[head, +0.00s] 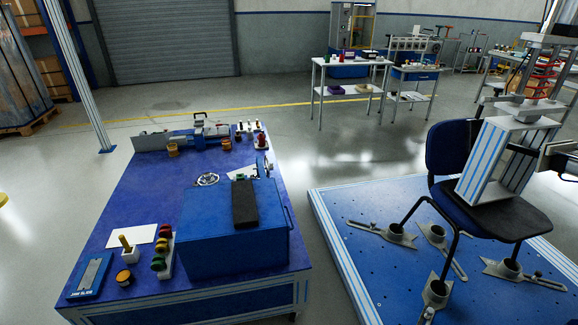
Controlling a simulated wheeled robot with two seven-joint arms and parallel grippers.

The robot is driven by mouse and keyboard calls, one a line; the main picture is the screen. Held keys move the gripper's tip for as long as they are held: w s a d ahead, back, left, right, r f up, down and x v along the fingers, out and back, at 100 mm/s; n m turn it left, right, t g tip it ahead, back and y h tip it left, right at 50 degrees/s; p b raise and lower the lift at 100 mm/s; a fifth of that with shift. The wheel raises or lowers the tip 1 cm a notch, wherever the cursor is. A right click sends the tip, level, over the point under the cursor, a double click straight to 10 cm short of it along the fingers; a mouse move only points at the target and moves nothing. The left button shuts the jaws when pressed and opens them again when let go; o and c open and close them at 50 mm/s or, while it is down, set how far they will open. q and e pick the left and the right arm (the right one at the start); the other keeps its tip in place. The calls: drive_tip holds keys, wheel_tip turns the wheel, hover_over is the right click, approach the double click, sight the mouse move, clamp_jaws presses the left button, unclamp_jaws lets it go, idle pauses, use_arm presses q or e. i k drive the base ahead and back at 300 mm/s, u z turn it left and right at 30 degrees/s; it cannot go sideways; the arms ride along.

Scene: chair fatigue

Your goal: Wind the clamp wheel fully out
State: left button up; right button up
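No wheel can be made out for certain as the clamp wheel. A small silver spoked ring (207,179), wheel-like, lies on the blue workbench (130,200) behind the blue box. A small upright blue and grey device (264,166) stands behind the box's right rear corner, partly hidden. At the right, a blue and black chair (450,150) stands on a blue platform (350,260), its feet at grey clamp fittings (397,234). A grey and blue-striped block (490,160) stands on the seat under a rig. Neither gripper is in view.
A blue box (215,225) with a black pad (244,203) fills the bench's front right. A grey bench device (198,133) stands at the back. Small coloured knobs (160,262) stand front left. Open floor lies between bench and platform. White carts (345,75) stand behind.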

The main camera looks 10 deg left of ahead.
sight(208, 179)
drive_tip(key=z, duration=0.3)
drive_tip(key=i, duration=1.1)
drive_tip(key=u, duration=0.85)
